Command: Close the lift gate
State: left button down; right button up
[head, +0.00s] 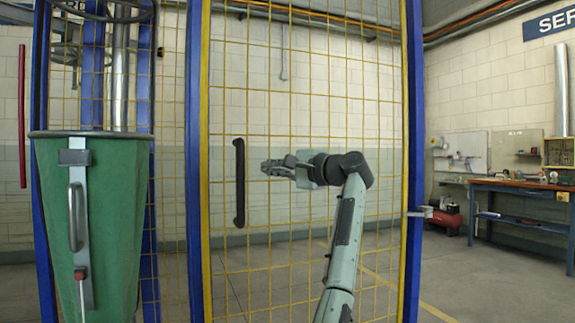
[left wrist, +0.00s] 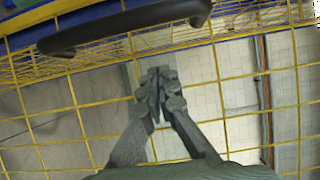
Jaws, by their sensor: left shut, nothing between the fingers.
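The lift gate (head: 205,230) is a yellow wire-mesh panel with a yellow frame, standing upright in front of me between blue posts. Its black vertical bar handle (head: 239,183) is on the left part of the mesh. The handle also shows across the top of the left wrist view (left wrist: 125,30). My left gripper (head: 266,167) is shut and empty, just right of the handle, pointing left at it and apart from it. In the left wrist view the closed fingertips (left wrist: 157,78) lie below the handle, with mesh behind. My right gripper is not in view. Whether the gate is fully shut cannot be told.
A blue post (head: 412,120) stands right of the mesh, with a small latch-like metal piece (head: 420,212). A workbench (head: 520,185) stands at the far right. Floor behind the mesh is clear.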

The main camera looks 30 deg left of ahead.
pick_arm(q)
jog(key=shift+s+a, duration=0.5)
jog(key=shift+s, duration=0.4)
jog(key=shift+s+a, duration=0.45)
jog(key=shift+s, duration=0.4)
jog(key=shift+a, duration=0.1)
